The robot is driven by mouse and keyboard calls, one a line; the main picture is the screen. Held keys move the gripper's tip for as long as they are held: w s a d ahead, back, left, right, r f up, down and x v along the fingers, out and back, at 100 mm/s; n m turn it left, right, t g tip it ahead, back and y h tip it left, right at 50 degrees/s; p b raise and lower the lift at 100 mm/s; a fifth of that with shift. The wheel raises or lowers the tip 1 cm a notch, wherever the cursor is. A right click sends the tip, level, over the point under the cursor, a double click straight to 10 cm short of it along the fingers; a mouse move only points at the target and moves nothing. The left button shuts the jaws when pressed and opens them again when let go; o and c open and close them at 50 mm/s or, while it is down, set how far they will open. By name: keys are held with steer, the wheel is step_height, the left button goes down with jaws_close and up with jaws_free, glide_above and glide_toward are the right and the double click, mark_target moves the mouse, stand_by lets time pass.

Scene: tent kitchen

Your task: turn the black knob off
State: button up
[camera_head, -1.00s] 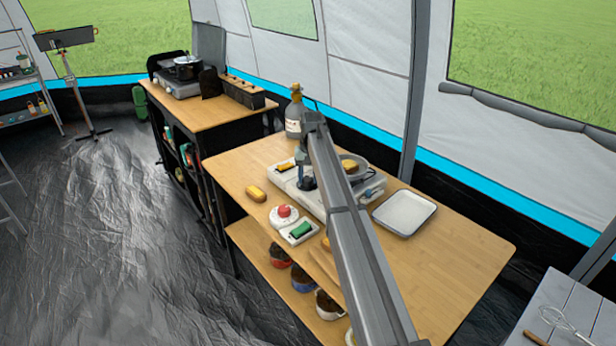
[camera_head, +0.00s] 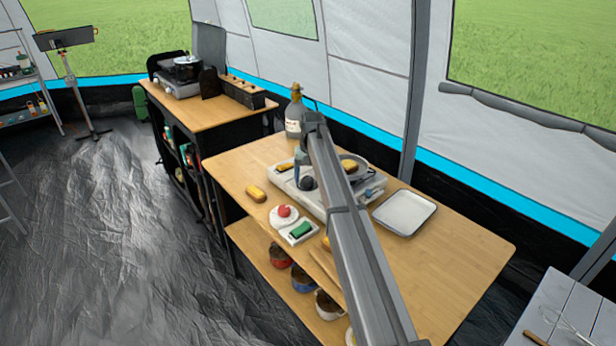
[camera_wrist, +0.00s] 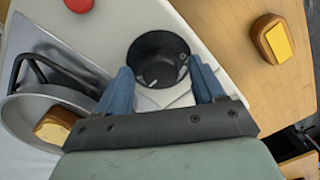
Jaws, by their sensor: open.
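The black knob (camera_wrist: 158,62) is round, with a pale pointer mark, on a white surface of the stove (camera_wrist: 205,30). In the wrist view it lies between the two blue fingers of my gripper (camera_wrist: 161,68), which are open on either side of it. I cannot tell whether either finger touches it. In the head view my gripper (camera_head: 303,176) is over the front side of the white stove (camera_head: 374,190). My own arm covers part of the stove there.
A pan (camera_wrist: 28,112) with a yellow-topped piece (camera_wrist: 55,124) in it is beside my gripper. Another yellow-topped piece (camera_wrist: 278,40) lies on the wooden table. In the head view a white tray (camera_head: 404,212) stands right of the stove and a bottle (camera_head: 294,116) behind it.

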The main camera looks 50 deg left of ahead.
mark_target(310, 178)
steer(key=shift+r, duration=0.1)
step_height(310, 178, up, 14)
steer(key=shift+w+d+f, duration=0.2)
steer(key=shift+w+d, duration=0.05)
steer(key=shift+w, duration=0.1)
stand_by(0.6)
